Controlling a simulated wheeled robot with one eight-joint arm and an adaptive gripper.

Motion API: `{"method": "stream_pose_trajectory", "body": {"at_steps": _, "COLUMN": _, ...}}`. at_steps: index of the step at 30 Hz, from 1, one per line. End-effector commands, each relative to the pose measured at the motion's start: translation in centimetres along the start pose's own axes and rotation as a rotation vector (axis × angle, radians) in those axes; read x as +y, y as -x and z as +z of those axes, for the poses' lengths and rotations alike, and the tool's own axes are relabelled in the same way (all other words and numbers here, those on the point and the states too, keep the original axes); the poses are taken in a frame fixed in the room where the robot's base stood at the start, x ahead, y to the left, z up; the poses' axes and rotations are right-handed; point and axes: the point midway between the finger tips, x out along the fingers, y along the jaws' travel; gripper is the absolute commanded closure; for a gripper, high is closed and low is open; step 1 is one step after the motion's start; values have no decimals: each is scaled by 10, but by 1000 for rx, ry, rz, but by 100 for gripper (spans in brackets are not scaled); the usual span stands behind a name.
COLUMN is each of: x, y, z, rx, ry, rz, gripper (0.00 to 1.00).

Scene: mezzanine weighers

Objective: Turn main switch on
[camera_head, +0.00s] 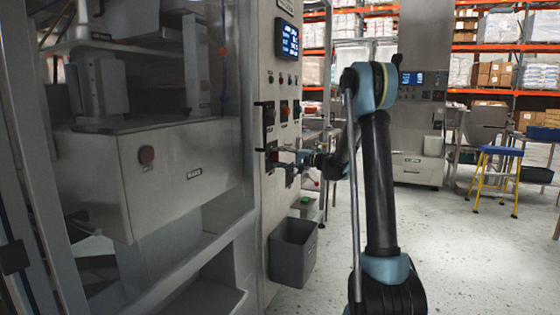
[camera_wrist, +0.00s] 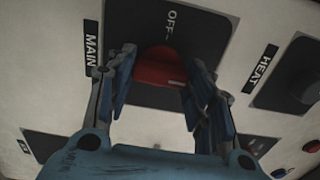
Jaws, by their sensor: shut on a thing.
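The main switch (camera_wrist: 158,66) is a red rotary knob on a dark square plate (camera_wrist: 200,28) in the wrist view. The word OFF is on the plate above the knob, and a MAIN label (camera_wrist: 91,47) is beside it on the left. A small pale mark shows on the knob's lower right. My gripper (camera_wrist: 160,78) is shut on the red knob, with one finger on each side. In the head view my gripper (camera_head: 296,159) reaches the lower dark plate (camera_head: 271,156) on the cabinet front, where the knob is hard to make out.
A HEAT label (camera_wrist: 261,68) and another dark plate (camera_wrist: 290,80) are to the right in the wrist view. The cabinet panel (camera_head: 263,205) has a display (camera_head: 288,38) above. A grey bin (camera_head: 293,250) hangs below. Open floor (camera_head: 460,250) lies to the right.

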Motion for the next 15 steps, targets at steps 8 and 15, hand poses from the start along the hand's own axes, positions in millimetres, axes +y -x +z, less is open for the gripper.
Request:
{"method": "stream_pose_trajectory", "body": {"at_steps": 8, "x": 2, "y": 1, "z": -2, "rx": 6, "ry": 2, "rz": 4, "gripper": 45}}
{"method": "stream_pose_trajectory", "body": {"at_steps": 15, "x": 1, "y": 1, "z": -1, "rx": 3, "ry": 2, "rz": 2, "gripper": 32}}
